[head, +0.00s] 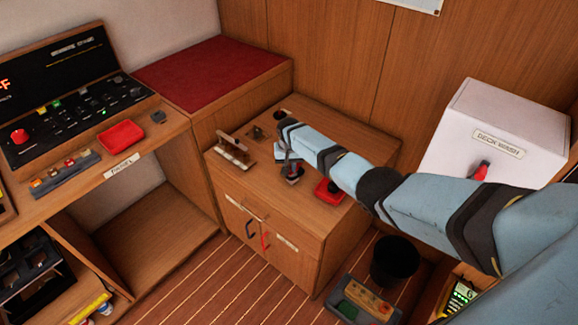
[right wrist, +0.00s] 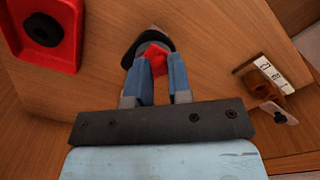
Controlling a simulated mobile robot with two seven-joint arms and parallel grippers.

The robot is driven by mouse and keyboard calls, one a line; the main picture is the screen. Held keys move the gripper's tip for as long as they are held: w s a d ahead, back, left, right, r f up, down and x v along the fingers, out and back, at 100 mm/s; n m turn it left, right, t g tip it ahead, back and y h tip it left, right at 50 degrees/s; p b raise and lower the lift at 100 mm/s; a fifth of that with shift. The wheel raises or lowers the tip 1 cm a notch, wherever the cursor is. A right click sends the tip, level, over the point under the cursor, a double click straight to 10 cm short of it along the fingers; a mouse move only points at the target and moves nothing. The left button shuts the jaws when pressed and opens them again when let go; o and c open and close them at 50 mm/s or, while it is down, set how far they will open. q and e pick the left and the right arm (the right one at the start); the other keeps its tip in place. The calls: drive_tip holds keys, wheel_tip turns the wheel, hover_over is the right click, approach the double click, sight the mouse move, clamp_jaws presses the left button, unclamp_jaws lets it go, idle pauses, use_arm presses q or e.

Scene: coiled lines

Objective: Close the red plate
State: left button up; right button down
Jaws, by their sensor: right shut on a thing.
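A small red square plate (head: 328,191) with a dark round part in its middle lies on the wooden cabinet top (head: 225,165). In the right wrist view the red plate (right wrist: 68,20) is at the upper left, with its black round centre. My right gripper (head: 288,165) is left of the plate, apart from it, above the cabinet top. In the right wrist view its fingers (right wrist: 153,80) are shut on a small red and dark knob-like thing (right wrist: 154,55) with a dark round part beyond it. The fingers hide some of this thing. My left gripper is not in view.
A wooden block with a pale labelled strip (head: 234,150) stands left of my gripper; it also shows in the wrist view (right wrist: 262,75). A white box labelled "DECK WASH" (head: 480,135) stands at right. A control desk (head: 70,120) is at left. A black bin (head: 395,262) stands below.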

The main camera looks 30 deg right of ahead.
idle(0.7)
drive_tip(key=c, duration=1)
unclamp_jaws()
drive_tip(key=shift+c, duration=0.2)
drive_tip(key=shift+r, duration=0.1)
drive_tip(key=shift+r, duration=0.35)
wheel_tip(320, 180, up, 13)
drive_tip(key=p, duration=0.1)
